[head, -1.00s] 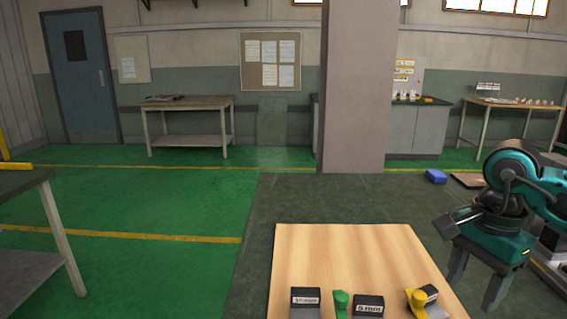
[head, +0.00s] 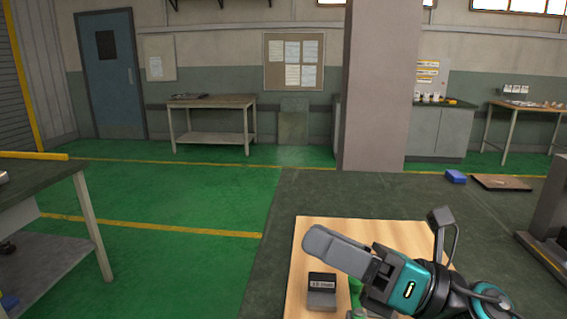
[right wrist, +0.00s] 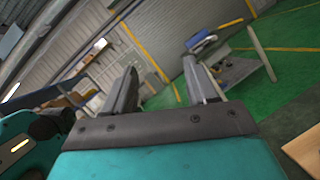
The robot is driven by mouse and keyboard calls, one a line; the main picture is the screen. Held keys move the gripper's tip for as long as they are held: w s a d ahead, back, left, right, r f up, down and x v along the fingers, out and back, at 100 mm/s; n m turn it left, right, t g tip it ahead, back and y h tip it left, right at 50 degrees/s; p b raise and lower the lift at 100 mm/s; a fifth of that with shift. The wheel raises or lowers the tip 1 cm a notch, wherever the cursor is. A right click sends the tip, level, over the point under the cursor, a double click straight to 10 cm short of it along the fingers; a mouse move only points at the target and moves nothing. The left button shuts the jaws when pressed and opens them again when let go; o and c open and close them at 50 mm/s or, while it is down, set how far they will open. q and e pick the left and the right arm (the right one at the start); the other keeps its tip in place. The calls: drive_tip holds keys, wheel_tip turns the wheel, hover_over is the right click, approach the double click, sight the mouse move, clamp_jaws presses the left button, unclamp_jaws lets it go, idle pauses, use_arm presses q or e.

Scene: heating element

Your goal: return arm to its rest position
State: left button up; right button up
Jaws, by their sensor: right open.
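My right arm crosses the wooden board at the lower right in the head view, its teal wrist over the board. The right gripper (head: 320,242) points to the left, above the board and clear of the objects on it. In the right wrist view, the two fingers of the right gripper (right wrist: 160,78) stand apart with nothing between them. My left gripper is not in either view.
The wooden board (head: 300,262) bears a black-and-grey labelled block (head: 322,290) and a green item (head: 356,290), partly hidden by my arm. A workbench (head: 60,190) stands at the left. Green floor (head: 180,205) lies open between them. A pillar (head: 380,90) rises behind.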

drive_tip(key=w+d+f+m+t+h, duration=0.2)
drive_tip(key=d+f+m+t+h, duration=0.4)
drive_tip(key=m+h, duration=0.7)
drive_tip(key=w+d+f+m+t+h, duration=0.2)
drive_tip(key=d+f+m+t+h, duration=0.35)
drive_tip(key=m, duration=1.35)
drive_tip(key=s+d+f+m+g+h, duration=0.1)
drive_tip(key=s+d+f+m+g, duration=0.1)
drive_tip(key=s+f+m+g, duration=0.55)
drive_tip(key=s+d+f+m+g, duration=0.25)
drive_tip(key=s+f+g, duration=0.55)
drive_tip(key=s+f, duration=0.5)
use_arm(q)
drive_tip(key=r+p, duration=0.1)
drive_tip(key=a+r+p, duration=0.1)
drive_tip(key=p, duration=0.1)
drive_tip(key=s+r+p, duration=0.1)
drive_tip(key=p, duration=0.1)
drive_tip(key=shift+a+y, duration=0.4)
use_arm(e)
drive_tip(key=w+a+f+t+y, duration=0.1)
drive_tip(key=w+a+f+t, duration=0.1)
drive_tip(key=w+t, duration=0.5)
drive_tip(key=shift+a+f+n, duration=0.3)
drive_tip(key=shift+a+n, duration=0.1)
drive_tip(key=shift+a, duration=0.5)
drive_tip(key=shift+y, duration=0.25)
drive_tip(key=shift+c, duration=0.4)
